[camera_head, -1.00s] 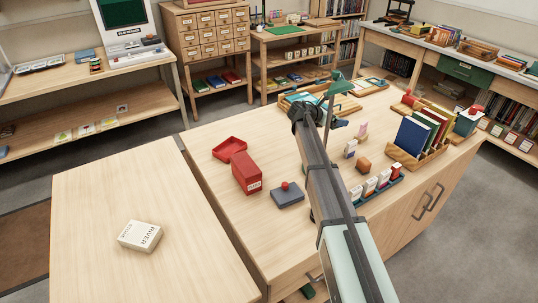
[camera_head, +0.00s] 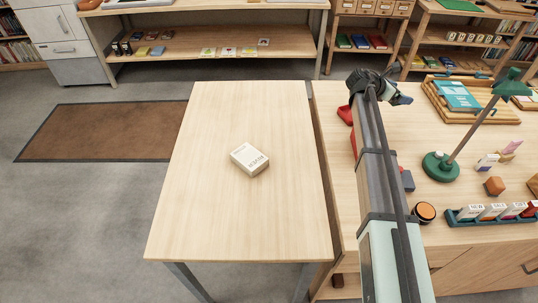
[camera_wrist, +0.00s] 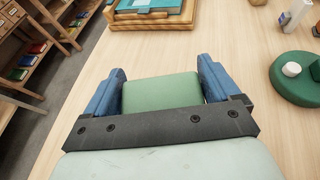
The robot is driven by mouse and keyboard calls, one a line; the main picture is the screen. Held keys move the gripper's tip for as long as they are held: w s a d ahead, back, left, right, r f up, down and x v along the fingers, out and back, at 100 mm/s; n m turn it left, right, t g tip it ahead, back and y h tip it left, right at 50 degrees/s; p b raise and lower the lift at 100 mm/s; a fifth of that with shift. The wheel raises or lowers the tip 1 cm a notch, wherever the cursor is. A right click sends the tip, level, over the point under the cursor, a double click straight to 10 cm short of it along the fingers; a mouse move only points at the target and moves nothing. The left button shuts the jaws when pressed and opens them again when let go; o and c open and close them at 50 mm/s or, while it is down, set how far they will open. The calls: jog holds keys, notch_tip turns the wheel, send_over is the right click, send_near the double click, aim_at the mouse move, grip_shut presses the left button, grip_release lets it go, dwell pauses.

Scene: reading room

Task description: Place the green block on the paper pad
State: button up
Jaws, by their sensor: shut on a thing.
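My gripper (camera_wrist: 162,78) is shut on the green block (camera_wrist: 162,92), which sits between its two blue fingers in the wrist view. In the head view my gripper (camera_head: 399,95) is over the right-hand table, and the block cannot be made out there. A thick off-white pad-like block with dark lettering (camera_head: 249,159) lies flat on the left-hand table. It is probably the paper pad, and its top looks bare. My gripper is to its right and farther back, well apart from it.
The left table (camera_head: 220,215) is otherwise clear. A narrow gap separates it from the right table (camera_head: 445,110).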

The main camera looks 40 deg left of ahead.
jog(key=s+a+r+n+t+y, duration=0.1)
jog(key=s+a+n+y, duration=0.15)
jog(key=s+a, duration=1.05)
jog(key=n+y, duration=0.8)
jog(key=y, duration=0.1)
send_over(251, 152)
jog(key=shift+y, duration=0.25)
jog(key=shift+f, duration=4.2)
jog(key=shift+f, duration=0.15)
